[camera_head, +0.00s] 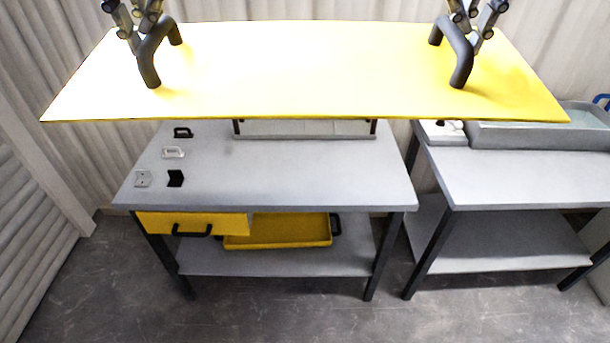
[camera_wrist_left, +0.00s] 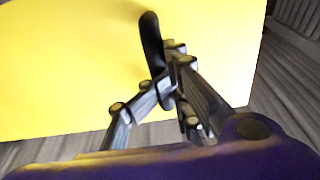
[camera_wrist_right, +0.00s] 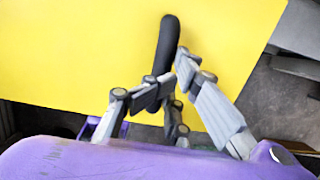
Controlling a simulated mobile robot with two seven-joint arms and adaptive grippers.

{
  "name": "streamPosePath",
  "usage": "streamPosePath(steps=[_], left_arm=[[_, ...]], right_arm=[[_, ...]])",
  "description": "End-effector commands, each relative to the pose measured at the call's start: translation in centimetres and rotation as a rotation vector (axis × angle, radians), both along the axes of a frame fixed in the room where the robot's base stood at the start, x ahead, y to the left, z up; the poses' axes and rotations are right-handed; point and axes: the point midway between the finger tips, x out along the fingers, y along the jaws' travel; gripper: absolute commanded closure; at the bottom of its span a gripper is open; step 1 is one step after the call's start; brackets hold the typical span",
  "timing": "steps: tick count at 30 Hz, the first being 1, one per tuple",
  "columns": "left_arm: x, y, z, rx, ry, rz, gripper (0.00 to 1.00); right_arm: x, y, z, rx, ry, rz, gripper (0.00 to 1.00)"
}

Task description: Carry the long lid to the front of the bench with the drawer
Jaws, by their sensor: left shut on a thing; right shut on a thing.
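The long lid (camera_head: 300,70) is a wide flat yellow panel with a dark bar handle near each end. It is held up in the air at the top of the head view, in front of the bench. My left gripper (camera_head: 150,20) is shut on the left handle (camera_head: 150,62); the left wrist view shows the fingers (camera_wrist_left: 168,85) at that bar. My right gripper (camera_head: 472,20) is shut on the right handle (camera_head: 460,65), also seen in the right wrist view (camera_wrist_right: 167,50). The bench with the drawer (camera_head: 290,180) has a grey top and a yellow drawer (camera_head: 190,224) with a dark handle.
Small handles and plates, such as a black bracket (camera_head: 176,179), lie on the bench's left side. A yellow tray (camera_head: 290,232) sits on its lower shelf. A second bench (camera_head: 520,180) with a grey tank (camera_head: 540,134) stands to the right. The floor (camera_head: 270,310) in front is clear.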

Motion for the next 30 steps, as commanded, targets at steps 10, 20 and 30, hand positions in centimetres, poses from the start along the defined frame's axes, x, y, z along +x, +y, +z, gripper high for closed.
streamPosePath(steps=[10, 20, 30], left_arm=[[0.1, -0.7, -2.1, -0.013, -0.003, -0.016, 1.0], [0.4, -0.7, -6.5, -0.013, -0.001, -0.016, 1.0], [0.6, -0.7, -11.0, -0.014, -0.001, -0.016, 1.0]], right_arm=[[0.1, 0.7, -2.1, 0.012, -0.002, 0.015, 1.0], [0.4, 0.7, -6.5, 0.012, -0.001, 0.015, 1.0], [0.6, 0.6, -11.0, 0.012, -0.001, 0.014, 1.0]])
